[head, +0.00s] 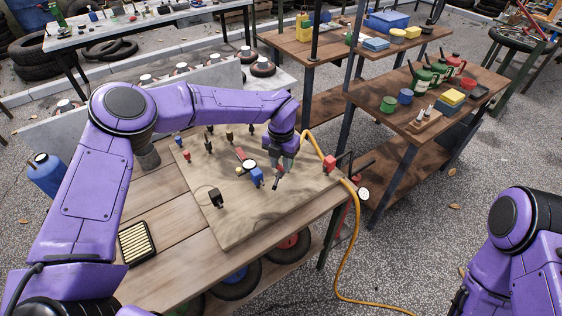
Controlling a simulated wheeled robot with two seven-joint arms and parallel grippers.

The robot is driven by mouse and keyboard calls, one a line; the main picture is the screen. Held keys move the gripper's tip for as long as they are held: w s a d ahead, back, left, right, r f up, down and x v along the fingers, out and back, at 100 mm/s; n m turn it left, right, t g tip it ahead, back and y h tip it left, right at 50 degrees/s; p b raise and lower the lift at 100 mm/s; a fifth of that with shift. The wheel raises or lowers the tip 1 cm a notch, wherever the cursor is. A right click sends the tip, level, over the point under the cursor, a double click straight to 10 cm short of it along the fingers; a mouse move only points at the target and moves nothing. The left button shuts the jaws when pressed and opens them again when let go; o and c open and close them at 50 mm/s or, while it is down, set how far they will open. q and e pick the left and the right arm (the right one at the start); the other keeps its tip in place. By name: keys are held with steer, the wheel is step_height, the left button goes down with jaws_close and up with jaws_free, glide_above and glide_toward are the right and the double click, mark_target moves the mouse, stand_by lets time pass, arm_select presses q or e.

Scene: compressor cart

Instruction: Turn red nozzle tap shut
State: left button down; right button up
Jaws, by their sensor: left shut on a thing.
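My left gripper (280,181) reaches down over the right part of the wooden board on the workbench. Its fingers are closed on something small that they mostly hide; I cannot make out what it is. Just left of it are a blue block (256,177) and a round white-faced gauge (249,165). A red lever-like part (241,153) stands beside the gauge, apart from the fingers. Another red fitting (329,163) is at the board's right edge by the yellow hose. I cannot tell which red part is the nozzle tap. My right gripper is out of view; only its arm shows at lower right.
The board (232,228) also carries several small dark, red and blue fittings and a black block (216,197). A yellow hose (355,215) runs off the right edge to the floor. A black-framed filter (137,243) lies on the bench. Shelves (380,95) stand behind at right.

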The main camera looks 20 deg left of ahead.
mark_target(281, 166)
arm_select(q)
steer(key=c, duration=1.1)
jaws_free()
step_height(281, 166, up, 10)
steer(key=shift+r+b, duration=0.25)
steer(key=shift+b, duration=0.95)
